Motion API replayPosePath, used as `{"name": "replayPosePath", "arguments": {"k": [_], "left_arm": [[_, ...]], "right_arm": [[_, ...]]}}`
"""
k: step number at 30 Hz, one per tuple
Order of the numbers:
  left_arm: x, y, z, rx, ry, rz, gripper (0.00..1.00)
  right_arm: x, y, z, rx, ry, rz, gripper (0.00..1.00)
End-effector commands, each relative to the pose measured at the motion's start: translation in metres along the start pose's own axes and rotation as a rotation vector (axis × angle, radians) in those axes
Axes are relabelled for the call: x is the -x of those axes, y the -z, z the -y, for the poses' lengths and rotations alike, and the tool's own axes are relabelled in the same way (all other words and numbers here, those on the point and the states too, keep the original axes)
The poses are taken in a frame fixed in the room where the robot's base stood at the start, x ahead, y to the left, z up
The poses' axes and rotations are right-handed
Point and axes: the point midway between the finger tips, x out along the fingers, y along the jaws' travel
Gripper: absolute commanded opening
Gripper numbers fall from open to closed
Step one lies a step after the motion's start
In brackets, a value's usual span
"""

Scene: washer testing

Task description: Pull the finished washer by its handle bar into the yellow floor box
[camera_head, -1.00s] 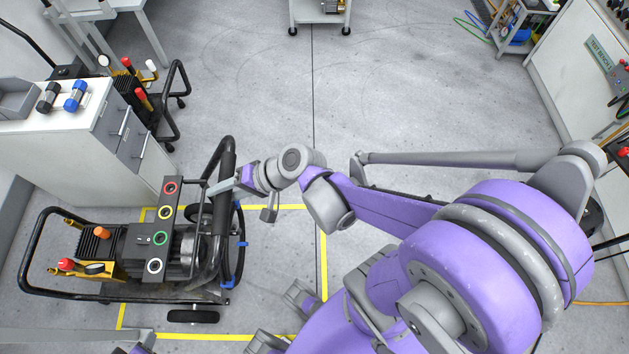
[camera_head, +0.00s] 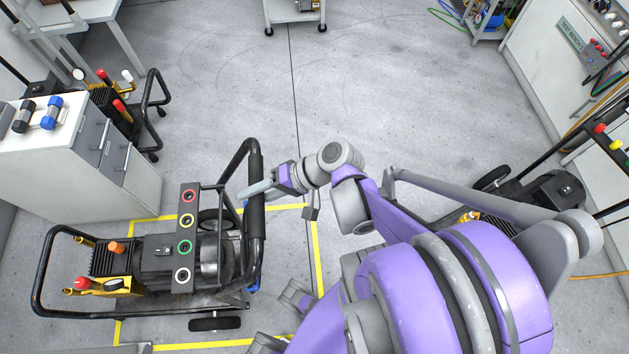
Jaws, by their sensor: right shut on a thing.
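The washer (camera_head: 215,259) stands upright at the left, black and yellow with a panel of coloured rings. Its upright handle bar (camera_head: 257,229) is on its right side. The yellow floor box (camera_head: 319,260) is a taped outline under it. The wheels and handle side lie within the outline; the left end of the frame sticks out past the left line. My right gripper (camera_head: 254,190) is shut on the handle bar, near its upper half; the fingertips are partly hidden at the bar. My left gripper is not in view.
A white drawer cabinet (camera_head: 85,160) stands behind the washer at the left. Another washer (camera_head: 125,105) is beyond it. A further machine (camera_head: 530,195) stands at the right, partly behind my arm. The floor (camera_head: 400,110) in the middle back is clear.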

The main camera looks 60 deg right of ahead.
Motion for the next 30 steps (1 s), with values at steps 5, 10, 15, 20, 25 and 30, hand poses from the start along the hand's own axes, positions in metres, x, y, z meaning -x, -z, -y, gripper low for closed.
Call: {"name": "replayPosePath", "arguments": {"k": [5,10,15,20,25,30], "left_arm": [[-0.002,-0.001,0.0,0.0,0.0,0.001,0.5],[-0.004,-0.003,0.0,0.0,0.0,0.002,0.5],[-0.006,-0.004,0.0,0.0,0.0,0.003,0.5],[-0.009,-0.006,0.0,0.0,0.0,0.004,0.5],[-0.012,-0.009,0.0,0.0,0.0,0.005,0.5],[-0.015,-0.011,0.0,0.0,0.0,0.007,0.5]], "right_arm": [[0.016,0.001,-0.013,-0.004,-0.007,-0.005,0.0],[0.03,0.002,-0.023,-0.004,-0.009,-0.008,0.0],[0.044,0.002,-0.033,-0.004,-0.008,-0.008,0.0],[0.057,0.002,-0.042,-0.004,-0.008,-0.008,0.0],[0.07,0.001,-0.052,-0.004,-0.008,-0.006,0.0],[0.084,0.001,-0.062,-0.005,-0.007,-0.006,0.0]]}}
